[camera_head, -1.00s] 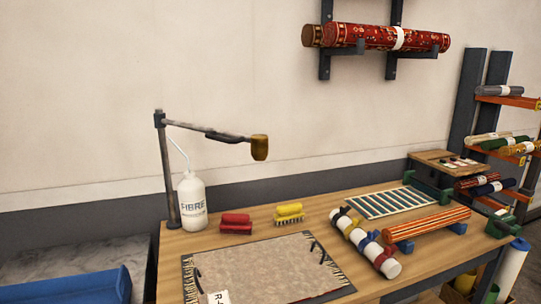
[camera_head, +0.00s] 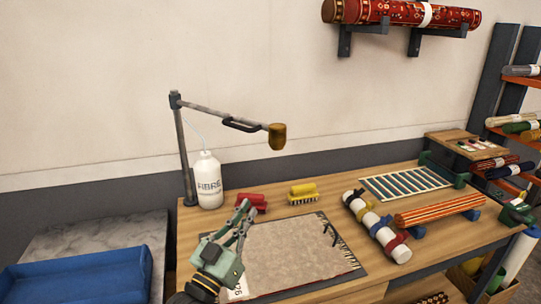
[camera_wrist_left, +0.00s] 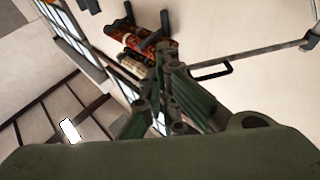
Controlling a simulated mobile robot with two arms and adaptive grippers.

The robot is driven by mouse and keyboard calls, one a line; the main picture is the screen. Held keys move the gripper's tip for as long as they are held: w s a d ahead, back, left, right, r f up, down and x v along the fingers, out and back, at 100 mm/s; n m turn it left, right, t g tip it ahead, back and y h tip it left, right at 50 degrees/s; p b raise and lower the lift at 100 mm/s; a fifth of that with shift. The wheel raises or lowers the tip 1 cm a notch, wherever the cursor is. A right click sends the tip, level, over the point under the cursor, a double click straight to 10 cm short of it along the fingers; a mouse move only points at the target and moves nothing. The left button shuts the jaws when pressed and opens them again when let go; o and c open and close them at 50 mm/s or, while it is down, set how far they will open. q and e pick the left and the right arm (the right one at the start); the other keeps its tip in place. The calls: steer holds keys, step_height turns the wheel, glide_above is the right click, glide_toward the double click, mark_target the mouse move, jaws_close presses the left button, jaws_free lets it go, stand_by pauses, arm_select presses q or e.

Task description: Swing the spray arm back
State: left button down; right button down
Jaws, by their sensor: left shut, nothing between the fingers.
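The spray arm (camera_head: 215,112) is a grey bar on an upright post (camera_head: 184,150) at the bench's back left. It reaches to the right over the bench, with a dark loop handle (camera_head: 240,125) below the bar and a brass-coloured head (camera_head: 277,136) at its end. My left gripper (camera_head: 243,212) is shut and empty, over the left part of the rug sample, below the spray arm and apart from it. In the left wrist view the gripper fingers (camera_wrist_left: 165,95) fill the middle, and the dark handle (camera_wrist_left: 212,70) shows beyond them to the right. My right gripper is not in view.
A white bottle (camera_head: 208,182) stands beside the post. A red brush (camera_head: 252,202) and a yellow brush (camera_head: 302,193) lie behind the rug sample (camera_head: 300,255). Wrapped rolls (camera_head: 377,228) lie to the right. A blue tray (camera_head: 75,272) is at the left.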

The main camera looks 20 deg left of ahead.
arm_select(q)
steer(key=r, duration=0.1)
steer(key=a+r+t, duration=0.1)
steer(key=r, duration=0.1)
steer(key=shift+a+r, duration=0.1)
steer(key=p, duration=0.6)
glide_toward(273, 149)
steer(key=a+x, duration=0.1)
steer(key=x, duration=0.6)
steer(key=shift+w+d, duration=0.1)
steer(key=shift+d, duration=0.3)
